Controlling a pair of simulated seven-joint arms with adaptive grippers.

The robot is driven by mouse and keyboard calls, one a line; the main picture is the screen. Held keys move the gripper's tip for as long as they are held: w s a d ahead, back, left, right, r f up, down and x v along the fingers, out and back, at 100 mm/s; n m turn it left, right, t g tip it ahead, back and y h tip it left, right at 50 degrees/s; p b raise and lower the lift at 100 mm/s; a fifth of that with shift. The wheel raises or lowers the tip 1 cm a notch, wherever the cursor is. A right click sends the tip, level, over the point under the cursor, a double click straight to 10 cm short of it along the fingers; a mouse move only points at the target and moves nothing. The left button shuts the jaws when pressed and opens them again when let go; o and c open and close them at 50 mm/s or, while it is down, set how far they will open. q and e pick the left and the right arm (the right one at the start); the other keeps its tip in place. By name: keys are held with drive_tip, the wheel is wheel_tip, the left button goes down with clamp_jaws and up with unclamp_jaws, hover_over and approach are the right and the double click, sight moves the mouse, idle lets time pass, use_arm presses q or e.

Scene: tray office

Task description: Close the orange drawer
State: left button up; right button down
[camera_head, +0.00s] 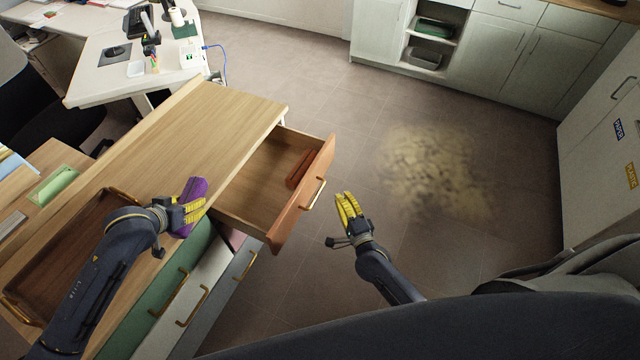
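The orange drawer (291,217) is pulled out from the wooden cabinet (205,125), its front well clear of the cabinet. A gold handle (315,193) is on its front, and a reddish-brown block (300,168) lies inside. My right gripper (345,197) is to the right of the drawer front, apart from the handle. Its yellow fingers look close together and empty. My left gripper (196,209) is over the cabinet top, left of the drawer, with its yellow fingers around a purple object (195,188).
A wooden tray (117,190) with gold handles sits on the cabinet top, partly behind my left arm. Green, white and grey drawers (200,290) are below. A white desk (105,75) stands behind. Floor to the right is open, with a yellowish patch (430,165).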

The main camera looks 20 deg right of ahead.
approach(317, 164)
drive_tip(key=w+d, duration=0.3)
drive_tip(key=shift+w+a, duration=1.4)
drive_tip(key=shift+a, duration=0.2)
